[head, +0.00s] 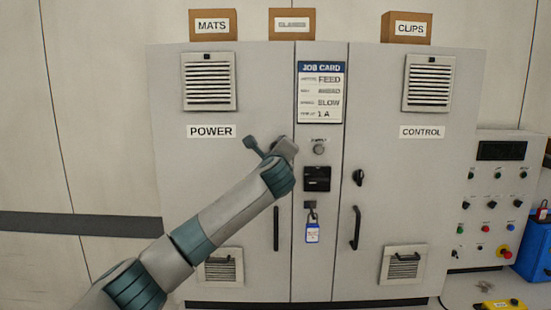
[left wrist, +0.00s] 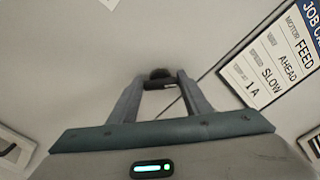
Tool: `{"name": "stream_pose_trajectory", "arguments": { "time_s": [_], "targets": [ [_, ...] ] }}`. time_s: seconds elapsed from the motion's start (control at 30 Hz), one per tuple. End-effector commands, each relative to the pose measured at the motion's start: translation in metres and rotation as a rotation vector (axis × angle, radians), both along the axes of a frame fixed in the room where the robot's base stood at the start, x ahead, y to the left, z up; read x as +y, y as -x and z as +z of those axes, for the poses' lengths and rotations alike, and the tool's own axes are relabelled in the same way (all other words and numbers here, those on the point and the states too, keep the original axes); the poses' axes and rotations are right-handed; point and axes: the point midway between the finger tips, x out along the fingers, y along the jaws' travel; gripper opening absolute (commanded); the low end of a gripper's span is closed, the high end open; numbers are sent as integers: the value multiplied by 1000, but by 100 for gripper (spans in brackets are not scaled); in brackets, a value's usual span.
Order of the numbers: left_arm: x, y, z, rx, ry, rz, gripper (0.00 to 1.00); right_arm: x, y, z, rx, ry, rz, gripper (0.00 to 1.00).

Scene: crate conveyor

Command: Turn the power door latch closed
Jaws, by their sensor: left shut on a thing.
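The grey power door (head: 225,165) is the left cabinet door, under a POWER label, and it looks shut. My left gripper (head: 284,146) is at the door's upper right edge and covers most of the latch in the head view. In the left wrist view the black power door latch (left wrist: 160,73) sits between the fingertips of my left gripper (left wrist: 160,85), which is shut on it. The fingers hide part of the latch, so its exact angle is unclear. My right gripper is in neither view.
A black door handle (head: 276,228) is below the latch. A control box (head: 497,200) is at right.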

Motion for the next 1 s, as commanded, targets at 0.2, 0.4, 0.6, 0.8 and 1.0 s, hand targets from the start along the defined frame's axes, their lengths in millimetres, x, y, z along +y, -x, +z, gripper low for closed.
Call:
{"name": "stream_pose_trajectory", "arguments": {
  "time_s": [0.2, 0.4, 0.6, 0.8, 1.0],
  "targets": [
    [0, 0, -5, 1, 207, -1, 21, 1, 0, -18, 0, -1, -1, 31],
    [1, 0, -5, 1, 392, -1, 21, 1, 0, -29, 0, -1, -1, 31],
    [1, 0, -6, 2, 544, 1, 21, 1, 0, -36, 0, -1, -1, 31],
    [2, 0, -5, 1, 641, 2, 21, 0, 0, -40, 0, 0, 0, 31],
    [2, 0, -4, 1, 682, 2, 21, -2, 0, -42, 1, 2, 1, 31]
  ]
}}
